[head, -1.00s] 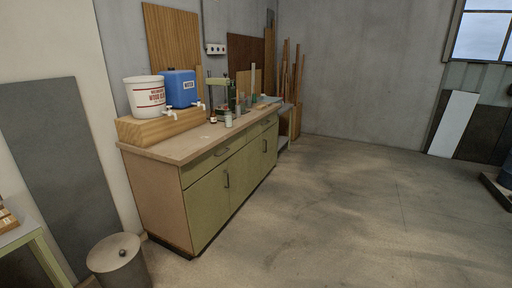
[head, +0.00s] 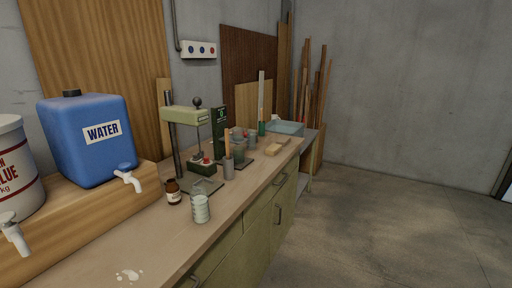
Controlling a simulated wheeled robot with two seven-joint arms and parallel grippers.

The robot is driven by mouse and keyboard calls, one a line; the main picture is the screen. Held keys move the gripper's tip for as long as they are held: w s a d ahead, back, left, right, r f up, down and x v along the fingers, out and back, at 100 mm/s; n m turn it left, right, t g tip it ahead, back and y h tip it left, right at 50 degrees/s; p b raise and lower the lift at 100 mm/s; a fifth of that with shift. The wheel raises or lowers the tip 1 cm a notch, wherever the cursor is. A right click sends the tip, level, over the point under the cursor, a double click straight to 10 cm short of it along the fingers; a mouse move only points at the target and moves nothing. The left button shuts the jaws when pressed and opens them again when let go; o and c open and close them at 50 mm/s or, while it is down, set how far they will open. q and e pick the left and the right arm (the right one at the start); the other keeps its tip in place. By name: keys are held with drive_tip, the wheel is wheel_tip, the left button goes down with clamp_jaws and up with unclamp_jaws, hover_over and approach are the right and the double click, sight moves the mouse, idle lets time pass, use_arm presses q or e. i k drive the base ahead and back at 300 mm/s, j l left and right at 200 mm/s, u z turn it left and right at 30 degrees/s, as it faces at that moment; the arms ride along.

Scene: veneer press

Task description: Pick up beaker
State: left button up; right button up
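A small pale cylinder with ring-like marks (head: 201,209), which looks like a graduated beaker, stands upright near the front edge of the workbench (head: 150,250). Farther along the bench is a greenish see-through cup (head: 239,150), which may also be a beaker; it is partly hidden by a grey holder with a wooden-handled tool (head: 228,165). I cannot tell for sure which one is the beaker. Neither of my grippers shows in the head view.
A blue water tank (head: 88,135) and a glue bucket (head: 15,170) sit on a wooden riser at left. Open floor (head: 370,225) lies to the right.

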sight(251, 142)
drive_tip(key=i+l+u, duration=0.1)
drive_tip(key=i+l, duration=0.3)
drive_tip(key=i+l+u, duration=0.1)
drive_tip(key=i+l, duration=0.35)
drive_tip(key=i+l+u, duration=0.1)
drive_tip(key=i+l, duration=0.3)
drive_tip(key=i+l+u, duration=0.1)
drive_tip(key=i+l, duration=0.3)
drive_tip(key=l, duration=0.15)
drive_tip(key=i+l+u, duration=0.1)
drive_tip(key=i+l, duration=0.25)
drive_tip(key=l, duration=0.15)
